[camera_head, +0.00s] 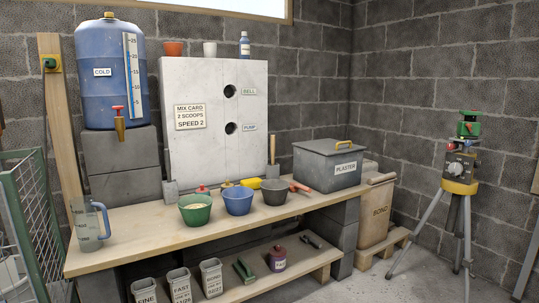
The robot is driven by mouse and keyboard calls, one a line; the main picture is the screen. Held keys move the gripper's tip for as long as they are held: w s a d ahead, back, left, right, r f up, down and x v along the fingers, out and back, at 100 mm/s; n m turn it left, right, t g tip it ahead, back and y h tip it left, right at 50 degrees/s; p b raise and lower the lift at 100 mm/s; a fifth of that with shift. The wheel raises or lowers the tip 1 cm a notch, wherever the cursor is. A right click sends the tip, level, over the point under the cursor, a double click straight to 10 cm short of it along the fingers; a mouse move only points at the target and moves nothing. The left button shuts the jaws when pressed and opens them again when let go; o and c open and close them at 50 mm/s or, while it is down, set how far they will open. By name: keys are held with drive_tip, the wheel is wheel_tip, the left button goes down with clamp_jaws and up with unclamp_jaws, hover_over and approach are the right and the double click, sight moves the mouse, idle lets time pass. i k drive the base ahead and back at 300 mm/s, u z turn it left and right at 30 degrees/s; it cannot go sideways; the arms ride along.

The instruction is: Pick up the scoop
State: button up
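No object is clearly recognisable as the scoop at this size. A red-handled tool (300,187) lies on the wooden bench (140,236), just right of the dark grey bowl (272,193) and in front of the plaster bin; it may be the scoop, but its far end is hard to make out. A small yellow object (252,184) lies behind the bowls, partly hidden. The lidded grey plaster bin (327,172) is closed, with a yellow handle on its lid. My gripper is not in view.
A green bowl (195,209) with pale contents and a blue bowl (238,202) stand on the bench. A clear jug (87,225) stands at its left end. A tripod (459,200) stands right. A lower shelf (235,285) holds several containers. Bare floor shows at right.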

sight(294, 187)
drive_tip(key=z, duration=0.6)
drive_tip(key=i, duration=1.65)
drive_tip(key=u, duration=0.6)
drive_tip(key=i, duration=0.65)
drive_tip(key=u, duration=0.4)
